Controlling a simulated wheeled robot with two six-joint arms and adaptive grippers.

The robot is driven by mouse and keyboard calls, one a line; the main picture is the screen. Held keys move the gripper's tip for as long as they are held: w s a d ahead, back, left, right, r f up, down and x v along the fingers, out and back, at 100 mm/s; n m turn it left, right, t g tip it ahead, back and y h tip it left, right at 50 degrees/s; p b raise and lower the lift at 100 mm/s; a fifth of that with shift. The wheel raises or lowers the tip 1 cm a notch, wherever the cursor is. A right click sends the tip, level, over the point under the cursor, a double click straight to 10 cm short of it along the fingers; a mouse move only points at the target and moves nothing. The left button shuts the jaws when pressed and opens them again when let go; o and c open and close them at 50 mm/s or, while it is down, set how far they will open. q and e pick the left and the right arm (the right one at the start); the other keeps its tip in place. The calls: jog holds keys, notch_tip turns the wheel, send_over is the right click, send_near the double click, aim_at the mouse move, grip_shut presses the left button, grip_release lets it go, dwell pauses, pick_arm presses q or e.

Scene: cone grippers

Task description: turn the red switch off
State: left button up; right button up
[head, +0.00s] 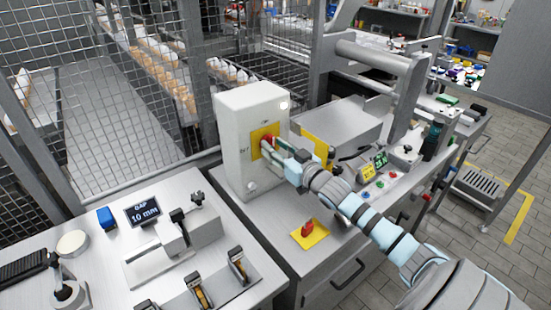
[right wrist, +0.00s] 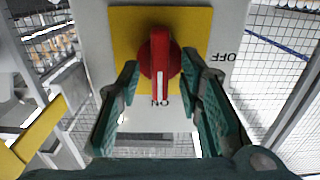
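The red switch (head: 267,141) sits on a yellow plate on the front of a white box (head: 237,170). In the right wrist view the red switch (right wrist: 160,62) has a handle with a white mark that lines up with the ON label (right wrist: 160,103). The OFF label (right wrist: 229,57) is to the right of the yellow plate. My right gripper (head: 280,150) is at the switch, and its green fingers (right wrist: 160,72) are on either side of it, apart from the handle. Whether the fingertips touch the round knob I cannot tell. My left gripper is not in view.
A small red knob (head: 307,228) stands on a yellow plate on the bench below my right arm. Several coloured buttons are to its right. A fixture bench with a 10 mm gap display (head: 143,212) is at the left. Mesh fencing stands behind the box.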

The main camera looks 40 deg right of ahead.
jog(key=shift+r, duration=0.1)
grip_shut()
dwell(0.4)
jog(key=n+b, duration=0.1)
jog(key=n, duration=0.3)
jog(key=shift+a+n, duration=0.1)
jog(key=shift+n, duration=0.2)
jog(key=shift+a+f+n+b, duration=0.15)
jog(key=shift+n+b, duration=0.3)
jog(key=shift+n, duration=1.8)
jog(key=shift+f+n+b, duration=0.1)
jog(key=shift+n+b, duration=0.4)
jog(key=shift+n, duration=1.7)
jog(key=shift+a+f+n+b, duration=0.15)
jog(key=shift+n+b, duration=0.3)
jog(key=shift+n, duration=1.8)
